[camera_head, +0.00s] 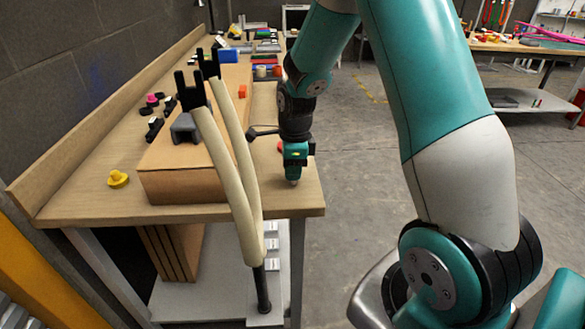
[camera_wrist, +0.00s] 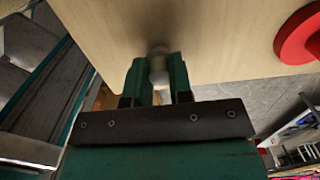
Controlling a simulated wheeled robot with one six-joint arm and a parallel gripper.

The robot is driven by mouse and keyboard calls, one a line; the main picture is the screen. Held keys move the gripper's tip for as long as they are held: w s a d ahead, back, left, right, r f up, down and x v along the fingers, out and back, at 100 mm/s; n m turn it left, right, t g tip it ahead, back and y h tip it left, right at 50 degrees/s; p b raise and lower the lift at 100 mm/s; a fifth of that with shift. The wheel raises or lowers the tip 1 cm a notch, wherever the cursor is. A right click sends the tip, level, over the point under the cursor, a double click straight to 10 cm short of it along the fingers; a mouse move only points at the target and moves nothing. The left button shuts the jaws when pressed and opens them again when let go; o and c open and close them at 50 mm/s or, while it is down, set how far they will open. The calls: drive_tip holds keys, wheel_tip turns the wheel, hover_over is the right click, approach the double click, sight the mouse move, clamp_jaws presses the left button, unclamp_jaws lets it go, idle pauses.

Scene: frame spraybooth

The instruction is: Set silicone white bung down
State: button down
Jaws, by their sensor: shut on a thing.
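My gripper (camera_head: 294,172) points down over the near right corner of the wooden workbench (camera_head: 225,212). It is shut on the white bung (camera_wrist: 159,66), a small pale piece between the two green fingers in the wrist view. Only a small tip of the bung (camera_head: 293,183) shows below the fingers in the head view. A soft dark shadow lies on the wood right by it. The bung is very close to the bench top; I cannot tell whether it touches.
A red disc (camera_wrist: 300,38) lies on the bench beside my gripper. A cardboard box (camera_head: 190,187) with a pale two-pronged frame leaning by it stands to the left. A yellow knob-like piece (camera_head: 118,179) lies further left. The bench's right edge is close to my gripper.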

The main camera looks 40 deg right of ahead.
drive_tip(key=c, duration=1)
unclamp_jaws()
drive_tip(key=r, duration=1.2)
drive_tip(key=shift+s+d+r+p, duration=0.1)
drive_tip(key=shift+d+p, duration=0.1)
drive_tip(key=shift+p, duration=0.1)
